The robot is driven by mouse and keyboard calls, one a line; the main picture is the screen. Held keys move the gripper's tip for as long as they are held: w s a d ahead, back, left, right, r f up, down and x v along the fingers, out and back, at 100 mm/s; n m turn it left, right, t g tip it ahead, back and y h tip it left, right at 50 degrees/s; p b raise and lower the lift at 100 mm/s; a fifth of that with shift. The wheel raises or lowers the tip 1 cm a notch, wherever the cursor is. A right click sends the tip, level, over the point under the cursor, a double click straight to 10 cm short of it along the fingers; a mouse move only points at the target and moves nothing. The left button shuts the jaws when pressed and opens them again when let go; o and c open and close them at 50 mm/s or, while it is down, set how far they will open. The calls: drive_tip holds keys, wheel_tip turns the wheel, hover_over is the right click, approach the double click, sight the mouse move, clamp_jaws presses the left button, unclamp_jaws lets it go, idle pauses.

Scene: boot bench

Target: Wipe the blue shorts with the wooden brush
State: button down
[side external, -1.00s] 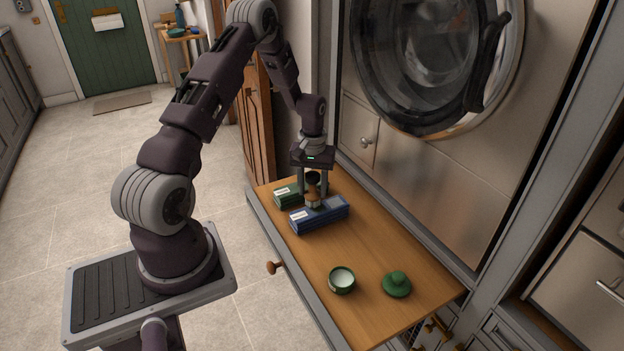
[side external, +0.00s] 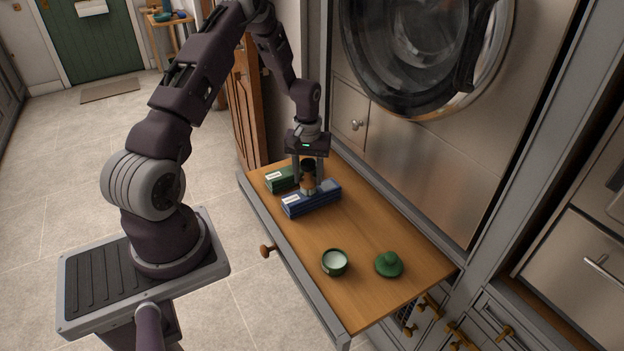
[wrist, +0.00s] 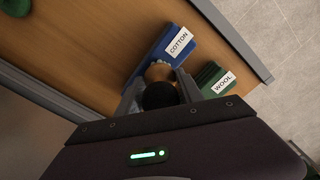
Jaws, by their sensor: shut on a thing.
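The blue shorts show as a flat, folded blue bundle (side external: 322,199) on the wooden board, with a white label that reads COTTON in the wrist view (wrist: 164,55). My gripper (side external: 308,177) is above the bundle, pointing down, shut on the wooden brush (side external: 308,186). The brush is upright, with a dark top and a brown wooden body. In the wrist view its dark top (wrist: 160,95) hides most of the rest. Its lower end is at the top of the blue bundle; I cannot tell whether it touches.
A green folded bundle (side external: 280,179), labelled WOOL in the wrist view (wrist: 210,78), lies beside the blue one. An open green tin (side external: 334,263) with pale contents and a green lid (side external: 389,264) stand nearer the front. The board (side external: 360,225) between is clear. A steel front rises behind.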

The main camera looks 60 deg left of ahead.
drive_tip(key=shift+a+f, duration=0.1)
drive_tip(key=shift+a, duration=0.75)
drive_tip(key=shift+a+r, duration=0.2)
drive_tip(key=shift+a, duration=0.25)
drive_tip(key=shift+r, duration=3.85)
drive_tip(key=shift+d+f, duration=0.1)
